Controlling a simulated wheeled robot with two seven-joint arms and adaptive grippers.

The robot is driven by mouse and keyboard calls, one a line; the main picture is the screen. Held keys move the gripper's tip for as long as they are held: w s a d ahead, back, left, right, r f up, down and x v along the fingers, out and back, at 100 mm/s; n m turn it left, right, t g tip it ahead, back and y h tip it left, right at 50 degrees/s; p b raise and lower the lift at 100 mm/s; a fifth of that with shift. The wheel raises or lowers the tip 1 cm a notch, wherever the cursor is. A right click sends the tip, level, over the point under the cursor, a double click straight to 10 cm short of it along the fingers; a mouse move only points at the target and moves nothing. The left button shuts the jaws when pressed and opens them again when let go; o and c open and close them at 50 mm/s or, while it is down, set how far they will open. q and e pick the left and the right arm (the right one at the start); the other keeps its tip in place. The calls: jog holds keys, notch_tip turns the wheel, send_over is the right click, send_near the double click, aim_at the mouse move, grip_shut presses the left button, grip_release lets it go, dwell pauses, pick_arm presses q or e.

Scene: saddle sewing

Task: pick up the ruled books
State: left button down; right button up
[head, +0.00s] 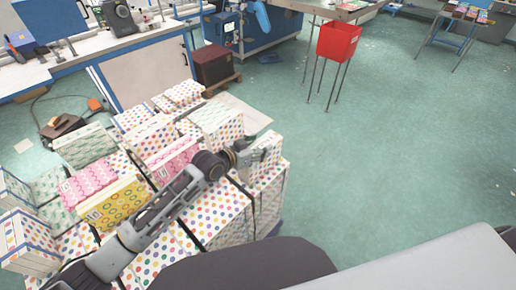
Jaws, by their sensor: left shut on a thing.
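Several stacks of patterned books stand at the lower left in the head view, with dotted, pink, yellow and green covers. I cannot tell by pattern which are the ruled ones. My left arm reaches over the stacks from the lower left. My left gripper (249,156) is at the right end of the stacks, shut on a dotted book stack (268,147) with pale sides. That stack sits on or just above a larger dotted stack (222,217); I cannot tell if they touch. A pink book stack (172,160) and a yellow one (115,203) lie left of the gripper. My right gripper is not in view.
A red bin (338,42) on thin legs stands at the back. A dark red box (213,65) sits behind the stacks. A workbench with machines (120,17) runs along the back left. The green floor (400,130) to the right is clear.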

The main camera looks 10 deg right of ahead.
pick_arm(q)
notch_tip(320, 180, up, 10)
dwell(0.6)
jog(key=shift+w+f, duration=0.1)
jog(key=shift+d, duration=0.1)
dwell(0.4)
